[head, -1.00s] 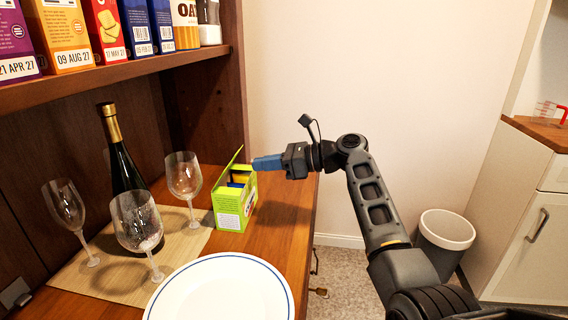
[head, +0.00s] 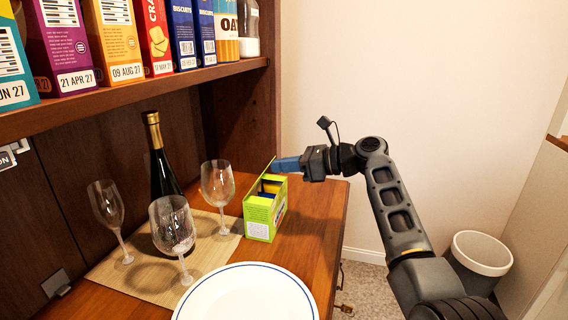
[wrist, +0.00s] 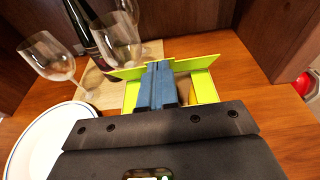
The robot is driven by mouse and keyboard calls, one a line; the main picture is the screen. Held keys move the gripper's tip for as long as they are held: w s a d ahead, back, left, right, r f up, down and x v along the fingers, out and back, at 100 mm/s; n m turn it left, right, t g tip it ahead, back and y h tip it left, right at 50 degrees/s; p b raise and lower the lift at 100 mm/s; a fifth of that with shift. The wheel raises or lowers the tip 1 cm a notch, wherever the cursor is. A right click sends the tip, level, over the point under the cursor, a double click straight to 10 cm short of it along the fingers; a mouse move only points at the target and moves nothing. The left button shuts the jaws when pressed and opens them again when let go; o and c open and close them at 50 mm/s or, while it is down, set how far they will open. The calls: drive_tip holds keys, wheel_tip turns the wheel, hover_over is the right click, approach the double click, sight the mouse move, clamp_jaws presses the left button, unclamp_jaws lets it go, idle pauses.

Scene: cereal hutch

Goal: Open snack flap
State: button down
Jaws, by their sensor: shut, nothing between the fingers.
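The green snack box (head: 262,217) stands upright on the wooden counter, its top open and blue and yellow contents showing inside. A thin green flap (head: 270,164) stands up at its far edge in the head view. In the wrist view, the green flap (wrist: 195,63) spreads along the far side of the opening, with another piece angled out at left. My gripper (head: 277,164) is shut and empty, its blue fingers over the box top beside the raised flap. In the wrist view the fingertips (wrist: 158,66) hide the flap's middle; I cannot tell whether they touch it.
Wine glasses (head: 217,184) and a dark bottle (head: 162,168) stand on a mat (head: 112,270) left of the box. A white plate (head: 245,295) lies in front. A shelf (head: 140,98) of cartons hangs above at left. The counter right of the box is clear.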

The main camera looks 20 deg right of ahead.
drive_tip(key=shift+w+a+r+p, duration=0.15)
drive_tip(key=shift+r+p, duration=0.15)
drive_tip(key=shift+p, duration=0.5)
